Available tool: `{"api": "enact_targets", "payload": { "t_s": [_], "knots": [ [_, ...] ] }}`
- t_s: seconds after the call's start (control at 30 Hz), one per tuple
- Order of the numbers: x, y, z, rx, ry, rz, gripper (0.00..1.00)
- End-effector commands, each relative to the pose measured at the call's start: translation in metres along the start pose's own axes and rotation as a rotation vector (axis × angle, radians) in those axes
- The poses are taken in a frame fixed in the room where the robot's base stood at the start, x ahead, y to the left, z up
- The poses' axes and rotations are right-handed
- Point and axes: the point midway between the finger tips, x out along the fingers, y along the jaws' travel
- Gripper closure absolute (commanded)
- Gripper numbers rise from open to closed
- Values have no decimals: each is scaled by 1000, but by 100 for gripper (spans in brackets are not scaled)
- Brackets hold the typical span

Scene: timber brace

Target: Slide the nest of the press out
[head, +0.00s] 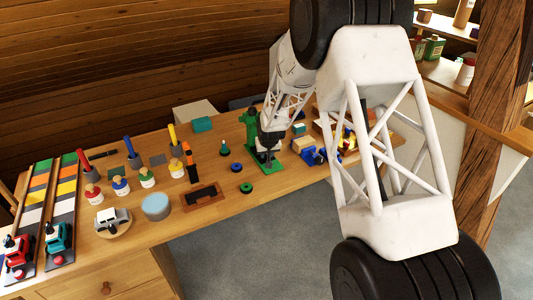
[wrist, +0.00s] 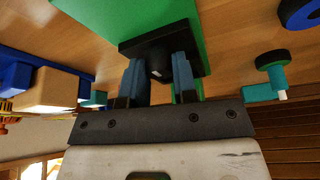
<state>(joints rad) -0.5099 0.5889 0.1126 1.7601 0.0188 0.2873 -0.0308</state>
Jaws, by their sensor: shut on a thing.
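The green press (head: 250,122) stands on its green base (head: 264,166) toward the right of the bench in the head view. The base (wrist: 125,18) also fills the top middle of the wrist view. The nest (wrist: 127,46) is a dark square plate lying on the green base, with a dark knob (wrist: 157,66). My gripper (wrist: 158,80) has its two blue-grey fingers on either side of the knob and is shut on it. In the head view my gripper (head: 267,153) is low at the press, and my arm hides part of it.
A teal crank-like piece (wrist: 262,82) is near my fingers in the wrist view. Blue and tan blocks (head: 308,151) stand close on the right. Small bottles (head: 147,177) stand farther left.

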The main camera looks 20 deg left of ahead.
Motion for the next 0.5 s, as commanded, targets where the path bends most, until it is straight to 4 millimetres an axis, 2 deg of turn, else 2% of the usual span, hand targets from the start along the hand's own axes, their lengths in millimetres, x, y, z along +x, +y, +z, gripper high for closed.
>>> {"api": "enact_targets", "payload": {
  "t_s": [0.27,0.5],
  "knots": [
    [-2,1,3,0,0,0,100],
    [-9,7,21,0,0,0,100]
  ]
}}
